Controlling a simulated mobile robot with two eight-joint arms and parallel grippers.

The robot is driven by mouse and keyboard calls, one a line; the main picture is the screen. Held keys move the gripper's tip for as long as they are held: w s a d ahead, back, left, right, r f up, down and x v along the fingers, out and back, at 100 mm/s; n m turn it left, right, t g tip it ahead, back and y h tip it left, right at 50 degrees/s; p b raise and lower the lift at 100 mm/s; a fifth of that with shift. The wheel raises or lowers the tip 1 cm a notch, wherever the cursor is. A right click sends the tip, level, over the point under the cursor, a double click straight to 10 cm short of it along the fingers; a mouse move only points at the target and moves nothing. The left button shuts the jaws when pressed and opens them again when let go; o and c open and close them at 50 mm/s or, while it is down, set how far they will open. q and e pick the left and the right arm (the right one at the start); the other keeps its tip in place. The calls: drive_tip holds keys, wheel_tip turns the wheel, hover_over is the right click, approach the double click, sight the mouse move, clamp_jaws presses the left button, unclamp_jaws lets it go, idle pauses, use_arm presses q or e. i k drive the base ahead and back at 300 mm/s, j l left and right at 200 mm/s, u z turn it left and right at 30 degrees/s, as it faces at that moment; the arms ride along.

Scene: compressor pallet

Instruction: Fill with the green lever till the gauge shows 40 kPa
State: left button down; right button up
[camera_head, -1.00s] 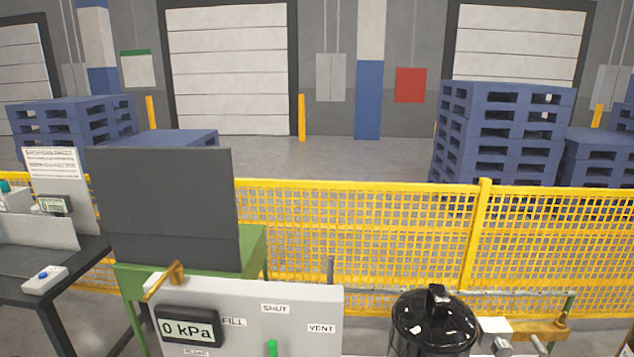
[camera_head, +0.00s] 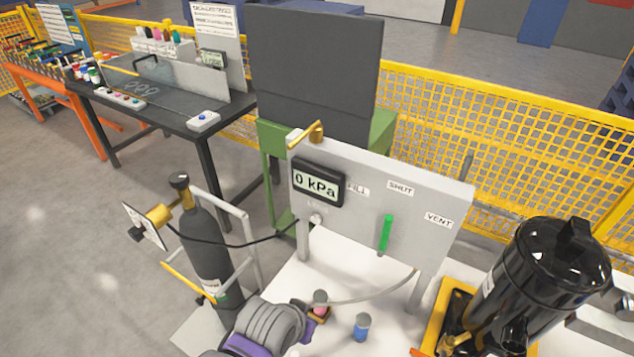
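The green lever (camera_head: 386,233) stands upright on the grey panel (camera_head: 345,225), below the SHUT label (camera_head: 400,187). The FILL label (camera_head: 357,191) is to its left, partly covered by the gauge, and the VENT label (camera_head: 439,220) is to its right. The gauge (camera_head: 318,182) at the panel's upper left reads 0 kPa.
A dark gas cylinder (camera_head: 207,255) stands left of the panel, with a black hose running to it. A black pot-like vessel (camera_head: 553,270) stands at the right in a yellow frame. A dark table (camera_head: 150,110) and yellow mesh fence (camera_head: 500,125) are behind.

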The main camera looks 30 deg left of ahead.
sight(384, 242)
drive_tip(key=k, duration=0.15)
drive_tip(key=k+z, duration=0.3)
drive_tip(key=k+l+z, duration=0.1)
drive_tip(key=z, duration=0.2)
drive_tip(key=k+j+z, duration=0.1)
drive_tip(key=z, duration=0.25)
drive_tip(key=k+j+z, duration=0.1)
drive_tip(key=j+z, duration=0.25)
drive_tip(key=k+z, duration=0.1)
drive_tip(key=z, duration=0.25)
drive_tip(key=k+j, duration=0.9)
drive_tip(key=j, duration=0.25)
drive_tip(key=k+j, duration=0.45)
drive_tip(key=j, duration=0.65)
drive_tip(key=i, duration=0.05)
